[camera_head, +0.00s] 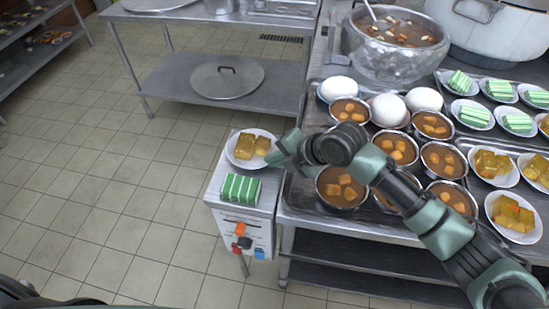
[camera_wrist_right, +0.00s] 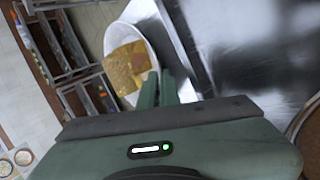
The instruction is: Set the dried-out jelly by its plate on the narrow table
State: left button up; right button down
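A white oval plate (camera_head: 235,160) with amber jelly blocks (camera_head: 252,146) is at the far end of the narrow table (camera_head: 214,190). Both the plate (camera_wrist_right: 150,52) and its jelly (camera_wrist_right: 127,67) show in the wrist view. A green-and-white striped jelly block (camera_head: 240,189) lies directly on the narrow table's near end, with no plate under it. My right gripper (camera_head: 276,154) is at the amber jelly plate's right rim. Its fingers (camera_wrist_right: 160,88) are nearly together, with the rim seeming to run between them. My left gripper is out of view.
The steel counter (camera_head: 290,205) on the right is crowded with soup bowls (camera_head: 342,187), white domes (camera_head: 388,110), plates of striped jelly (camera_head: 474,113) and amber jelly (camera_head: 513,215). A large pot (camera_head: 395,60) stands behind. A shelf with a lid (camera_head: 227,77) is at the back; open floor lies left.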

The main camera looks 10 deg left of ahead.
jog(key=shift+f, duration=0.1)
jog(key=c, duration=1.9)
grip_release()
jog(key=shift+c, duration=0.2)
jog(key=v, duration=1.2)
